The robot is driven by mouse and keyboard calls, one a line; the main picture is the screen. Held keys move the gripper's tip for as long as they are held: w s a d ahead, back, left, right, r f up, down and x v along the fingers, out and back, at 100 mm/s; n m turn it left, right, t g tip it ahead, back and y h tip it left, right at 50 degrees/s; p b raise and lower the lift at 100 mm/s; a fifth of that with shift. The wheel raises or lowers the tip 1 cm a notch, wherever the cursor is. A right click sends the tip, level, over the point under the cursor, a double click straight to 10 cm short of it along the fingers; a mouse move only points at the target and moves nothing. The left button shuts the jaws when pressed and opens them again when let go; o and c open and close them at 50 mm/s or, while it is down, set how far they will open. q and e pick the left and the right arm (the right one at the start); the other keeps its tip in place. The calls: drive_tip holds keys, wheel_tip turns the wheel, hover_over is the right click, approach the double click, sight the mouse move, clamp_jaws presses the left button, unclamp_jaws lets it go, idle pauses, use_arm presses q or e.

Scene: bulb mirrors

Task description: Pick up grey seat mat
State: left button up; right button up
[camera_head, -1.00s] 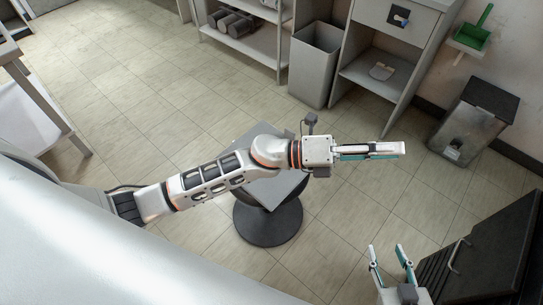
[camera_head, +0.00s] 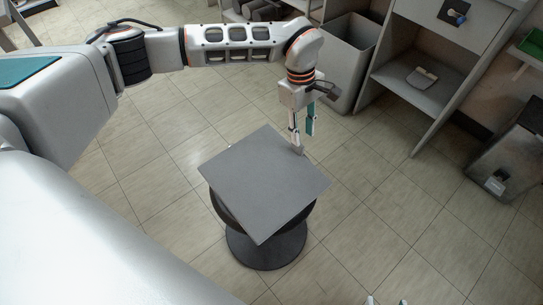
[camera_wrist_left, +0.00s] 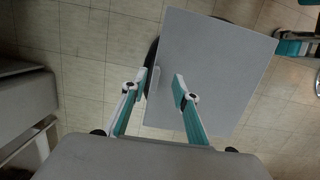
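The grey seat mat (camera_head: 262,185) is a flat square lying on a round black stool (camera_head: 266,248), its corners overhanging the seat. In the left wrist view the mat (camera_wrist_left: 215,65) fills the upper middle. My left gripper (camera_head: 303,136) points down at the mat's far right edge. It is open, and in the left wrist view its fingers (camera_wrist_left: 160,85) are apart, one outside the mat's edge and one overlapping its face. I cannot tell whether they touch it. Only the tips of my right gripper (camera_head: 387,301) show at the bottom edge, spread apart.
A grey bin (camera_head: 350,50) and a shelf unit (camera_head: 415,75) stand behind, with a small object (camera_head: 423,77) on the shelf. A dark-topped box (camera_head: 510,150) stands at the right. The tiled floor around the stool is mostly clear.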

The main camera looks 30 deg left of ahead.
sight(296, 151)
use_arm(q)
drive_tip(key=shift+w+a+f+y, duration=0.15)
drive_tip(key=shift+w+a+y, duration=0.2)
drive_tip(key=shift+a, duration=0.3)
drive_tip(key=shift+w+a+f, duration=0.1)
drive_tip(key=shift+a+f, duration=0.05)
drive_tip(key=shift+f, duration=0.15)
drive_tip(key=shift+f+b, duration=0.4)
drive_tip(key=shift+f, duration=0.45)
wheel_tip(296, 151, down, 5)
drive_tip(key=shift+f+b, duration=0.1)
drive_tip(key=shift+b, duration=0.9)
drive_tip(key=shift+f, duration=0.1)
drive_tip(key=shift+r, duration=0.25)
clamp_jaws()
use_arm(e)
drive_tip(key=shift+w+a+r+m+t+y, duration=0.2)
drive_tip(key=shift+w+a+r, duration=0.15)
drive_tip(key=shift+a, duration=0.2)
drive_tip(key=shift+w+a+r+m+t+y, duration=0.1)
drive_tip(key=shift+w+a+r+m+y, duration=0.1)
drive_tip(key=shift+a+r, duration=0.25)
